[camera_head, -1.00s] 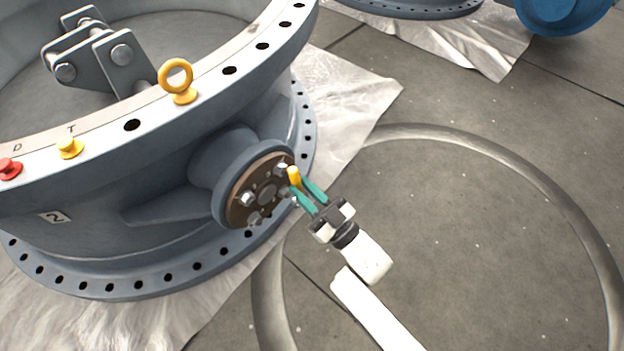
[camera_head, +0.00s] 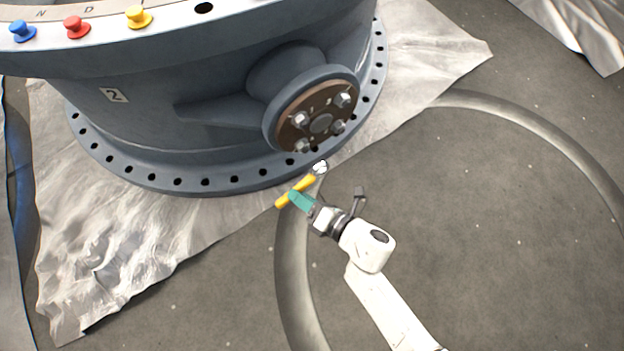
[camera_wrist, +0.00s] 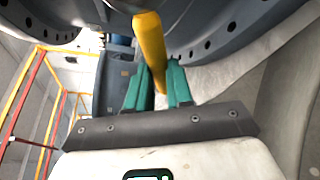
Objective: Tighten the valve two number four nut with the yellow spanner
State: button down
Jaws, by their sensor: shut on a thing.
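Valve two (camera_head: 215,110) is a large grey-blue body with a "2" label (camera_head: 115,95) on its side. A round brown plate (camera_head: 320,118) on its side boss carries several silver nuts. I cannot read which one is number four. My gripper (camera_head: 298,199) has teal fingers shut on the yellow spanner (camera_head: 284,201), below the plate and apart from it. The spanner's silver head (camera_head: 319,167) points up and right, short of the nuts. In the wrist view the yellow spanner (camera_wrist: 150,45) rises between the teal fingers of my gripper (camera_wrist: 158,80).
Blue (camera_head: 22,30), red (camera_head: 77,27) and yellow (camera_head: 139,17) knobs stand on the valve's top rim. A crinkled silver sheet (camera_head: 130,260) lies under the valve. Concrete floor (camera_head: 480,240) is clear to the right. The wrist view shows red and yellow railings (camera_wrist: 28,85).

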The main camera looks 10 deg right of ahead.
aim_at(296, 186)
jog(key=shift+w+a+b, duration=0.1)
jog(key=shift+w+a, duration=0.15)
jog(key=shift+w, duration=0.45)
jog(key=shift+w+a+b, duration=0.1)
jog(key=shift+w+a, duration=0.2)
jog(key=shift+w, duration=0.4)
jog(key=shift+w+a+b, duration=0.1)
jog(key=shift+w+a, duration=0.15)
jog(key=shift+w, duration=0.45)
jog(key=shift+w+a+f, duration=0.1)
jog(key=shift+w+a, duration=0.1)
jog(key=shift+w, duration=0.3)
jog(key=shift+w+a, duration=0.1)
jog(key=shift+w, duration=0.25)
jog(key=shift+w+a+b, duration=0.2)
jog(key=shift+w+b, duration=0.2)
jog(key=shift+w, duration=0.1)
